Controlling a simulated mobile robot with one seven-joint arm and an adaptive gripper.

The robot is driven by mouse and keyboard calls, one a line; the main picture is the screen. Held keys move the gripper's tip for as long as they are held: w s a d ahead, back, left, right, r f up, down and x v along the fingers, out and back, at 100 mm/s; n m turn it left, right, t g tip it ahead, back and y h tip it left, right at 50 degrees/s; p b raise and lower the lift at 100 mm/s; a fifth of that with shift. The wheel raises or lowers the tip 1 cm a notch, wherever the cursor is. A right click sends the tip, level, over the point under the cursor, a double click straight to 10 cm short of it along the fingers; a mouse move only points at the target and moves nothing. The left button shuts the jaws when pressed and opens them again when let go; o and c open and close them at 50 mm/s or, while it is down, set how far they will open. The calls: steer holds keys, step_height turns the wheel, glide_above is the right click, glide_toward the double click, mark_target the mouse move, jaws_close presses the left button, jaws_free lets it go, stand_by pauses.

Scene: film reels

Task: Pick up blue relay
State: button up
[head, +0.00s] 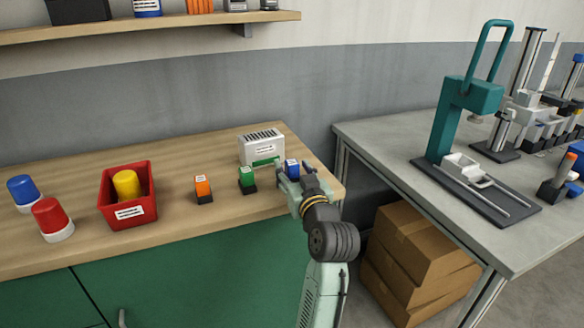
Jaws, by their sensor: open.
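The blue relay (292,168) is a small block with a blue top and a white label, standing near the right end of the wooden counter (85,245). My gripper (290,180) is at the blue relay, in front of it in this view. The gripper is open. Its fingers hide the lower part of the relay, and I cannot tell whether they touch it.
A green relay (247,179) and an orange relay (203,189) stand left of my gripper. A white slotted box (261,147) stands close behind. A red bin (117,214) holds a yellow cylinder (127,185). A grey bench (395,135) with equipment stands to the right.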

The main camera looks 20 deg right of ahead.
steer(key=shift+w, duration=0.75)
steer(key=shift+c, duration=0.4)
jaws_close()
